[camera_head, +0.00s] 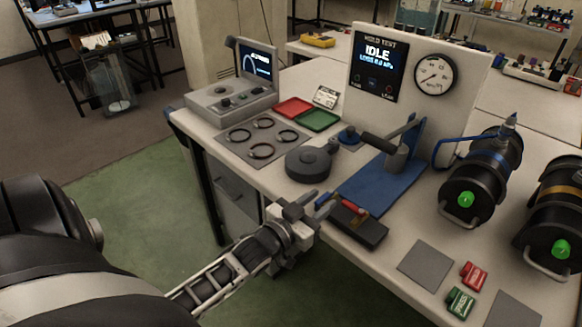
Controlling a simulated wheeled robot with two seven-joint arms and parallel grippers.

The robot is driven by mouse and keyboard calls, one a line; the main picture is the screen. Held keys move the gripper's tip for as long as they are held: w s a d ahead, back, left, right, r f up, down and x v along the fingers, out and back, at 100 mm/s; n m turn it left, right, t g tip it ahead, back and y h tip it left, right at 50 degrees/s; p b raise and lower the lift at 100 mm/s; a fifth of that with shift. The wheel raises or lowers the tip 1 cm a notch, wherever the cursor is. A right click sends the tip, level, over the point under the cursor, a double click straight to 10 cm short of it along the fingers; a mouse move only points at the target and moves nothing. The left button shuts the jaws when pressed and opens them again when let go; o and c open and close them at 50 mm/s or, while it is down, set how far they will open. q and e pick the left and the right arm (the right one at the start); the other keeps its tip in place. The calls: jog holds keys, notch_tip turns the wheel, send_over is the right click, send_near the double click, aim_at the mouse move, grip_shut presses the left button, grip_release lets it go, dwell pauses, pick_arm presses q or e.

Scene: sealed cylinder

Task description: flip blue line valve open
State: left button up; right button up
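The blue-banded black cylinder (482,176) lies on the bench at the right, with a green spot on its near end. A blue line (437,150) curves from the panel side to it. A small fitting with a blue part (508,130) stands on its top; whether this is the valve, and how it is set, is too small to tell. My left gripper (322,203) is at the bench's front edge, beside the black tray and well left of the cylinder. Its two fingers look apart, with nothing clearly between them. My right gripper is not in view.
A black tray (371,235) with a red-handled tool lies beside the gripper. A blue-based press (385,186) with a dark lever stands behind it. An upright panel (455,110) reads IDLE. A second cylinder (557,225) is at the far right. Grey pads and small blocks lie in front.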

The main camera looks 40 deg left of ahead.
pick_arm(q)
jog(key=s, duration=1.4)
jog(key=shift+s+a+b, duration=0.3)
jog(key=shift+a+b, duration=0.15)
